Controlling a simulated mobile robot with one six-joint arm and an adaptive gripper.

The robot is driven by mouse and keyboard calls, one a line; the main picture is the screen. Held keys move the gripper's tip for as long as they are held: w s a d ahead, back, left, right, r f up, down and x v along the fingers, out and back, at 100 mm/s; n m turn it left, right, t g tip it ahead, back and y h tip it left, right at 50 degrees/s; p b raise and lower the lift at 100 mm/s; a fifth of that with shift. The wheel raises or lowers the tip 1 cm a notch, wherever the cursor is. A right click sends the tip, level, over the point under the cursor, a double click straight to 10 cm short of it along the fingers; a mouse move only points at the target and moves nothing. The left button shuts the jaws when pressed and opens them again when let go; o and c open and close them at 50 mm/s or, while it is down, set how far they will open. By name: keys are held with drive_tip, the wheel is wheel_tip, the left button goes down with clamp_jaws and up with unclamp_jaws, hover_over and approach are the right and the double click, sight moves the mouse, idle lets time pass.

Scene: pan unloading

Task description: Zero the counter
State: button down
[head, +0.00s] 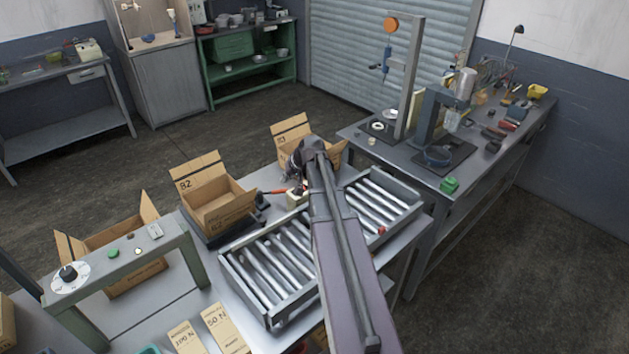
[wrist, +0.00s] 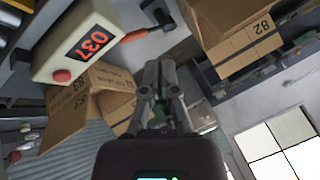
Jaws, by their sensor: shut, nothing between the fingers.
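The counter (wrist: 88,18) is a cream box in the upper left of the wrist view. Its dark display (wrist: 90,43) shows red digits that read 037, tilted. A red round button (wrist: 62,76) sits on one edge, and a lever with a red handle (wrist: 135,36) sticks out from its side. In the head view the counter (head: 296,199) is small and partly hidden by my arm, beside the roller conveyor. My gripper (wrist: 159,68) is shut and empty, apart from the counter in the wrist picture. In the head view my wrist hides the fingers.
An open box marked 82 (head: 217,201) stands left of the counter; another open box (head: 291,130) is behind my wrist. The roller conveyor (head: 262,262) lies under my arm. A green-grey frame with a dial (head: 125,258) spans the left table end.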

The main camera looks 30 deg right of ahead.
drive_tip(key=w+d+r+m+t, duration=0.1)
drive_tip(key=d, duration=0.6)
drive_tip(key=w+d+r+m+t, duration=0.1)
drive_tip(key=w+d, duration=0.1)
drive_tip(key=d, duration=0.5)
drive_tip(key=shift+r+t+h, duration=0.3)
drive_tip(key=shift+t, duration=0.1)
drive_tip(key=shift+w+f, duration=0.1)
wheel_tip(320, 180, down, 9)
drive_tip(key=b, duration=0.8)
drive_tip(key=shift+r+b, duration=0.2)
drive_tip(key=shift+b, duration=0.2)
drive_tip(key=shift+f, duration=0.15)
drive_tip(key=shift+f+b, duration=0.3)
drive_tip(key=shift+b, duration=0.1)
drive_tip(key=shift+f+b, duration=0.4)
drive_tip(key=shift+b, duration=0.05)
idle(1.2)
drive_tip(key=shift+r, duration=0.2)
drive_tip(key=shift+r+p, duration=0.65)
drive_tip(key=shift+p, duration=0.25)
